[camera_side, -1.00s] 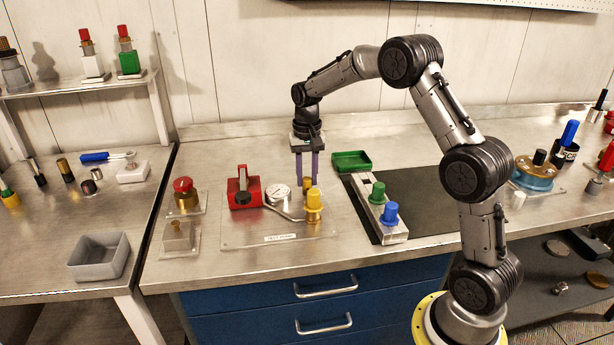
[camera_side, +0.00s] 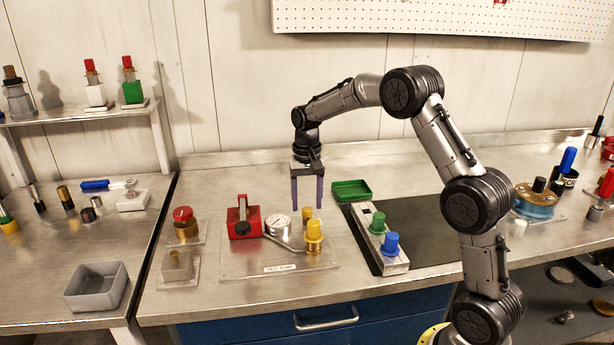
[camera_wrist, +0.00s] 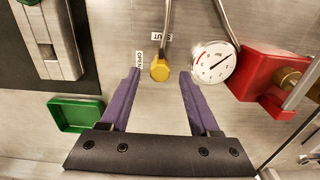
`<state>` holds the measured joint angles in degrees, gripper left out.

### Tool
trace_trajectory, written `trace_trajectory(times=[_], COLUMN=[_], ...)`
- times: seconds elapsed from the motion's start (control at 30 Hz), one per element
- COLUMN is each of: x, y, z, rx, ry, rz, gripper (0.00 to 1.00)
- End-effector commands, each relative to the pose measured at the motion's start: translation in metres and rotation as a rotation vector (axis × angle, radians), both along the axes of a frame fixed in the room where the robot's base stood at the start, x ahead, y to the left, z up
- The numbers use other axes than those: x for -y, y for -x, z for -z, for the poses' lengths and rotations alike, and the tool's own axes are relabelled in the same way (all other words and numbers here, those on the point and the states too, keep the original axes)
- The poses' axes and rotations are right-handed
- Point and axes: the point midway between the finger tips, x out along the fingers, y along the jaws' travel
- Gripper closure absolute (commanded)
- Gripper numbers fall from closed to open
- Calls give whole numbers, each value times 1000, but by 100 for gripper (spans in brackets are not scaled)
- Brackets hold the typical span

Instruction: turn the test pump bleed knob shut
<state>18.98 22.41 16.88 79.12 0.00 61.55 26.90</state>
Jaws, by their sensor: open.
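The bleed knob is a small yellow knob (camera_side: 307,213) on the test pump plate (camera_side: 250,265), behind a taller yellow fitting (camera_side: 314,235). In the wrist view the knob (camera_wrist: 160,69) looks six-sided, with an OPEN label and a SHUT label beside it. My gripper (camera_side: 307,206) points down with its two purple fingers spread. In the wrist view the gripper (camera_wrist: 160,74) has the knob between its fingertips, with a gap on each side. Neither finger appears to touch it. Exact fingertip height over the plate is hard to tell.
A dial gauge (camera_side: 278,225) and a red pump body (camera_side: 243,222) stand left of the knob. A metal pipe runs towards the taller fitting. A green tray (camera_side: 352,190) and a block with green and blue knobs (camera_side: 381,240) lie to the right. Bare bench lies behind the plate.

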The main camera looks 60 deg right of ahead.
Motion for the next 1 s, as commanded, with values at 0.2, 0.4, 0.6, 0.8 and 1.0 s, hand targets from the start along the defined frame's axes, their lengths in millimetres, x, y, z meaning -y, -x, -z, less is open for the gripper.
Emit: trace_trajectory(times=[0.2,0.4,0.6,0.8,1.0], x=[0,0,0,0,0], y=[-1,-1,0,0,0], z=[-48,-89,-114,-121,-122], rx=[6,6,2,0,0], ry=[2,1,1,0,0], rz=[0,1,1,1,1], gripper=[38,38,38,38,38])
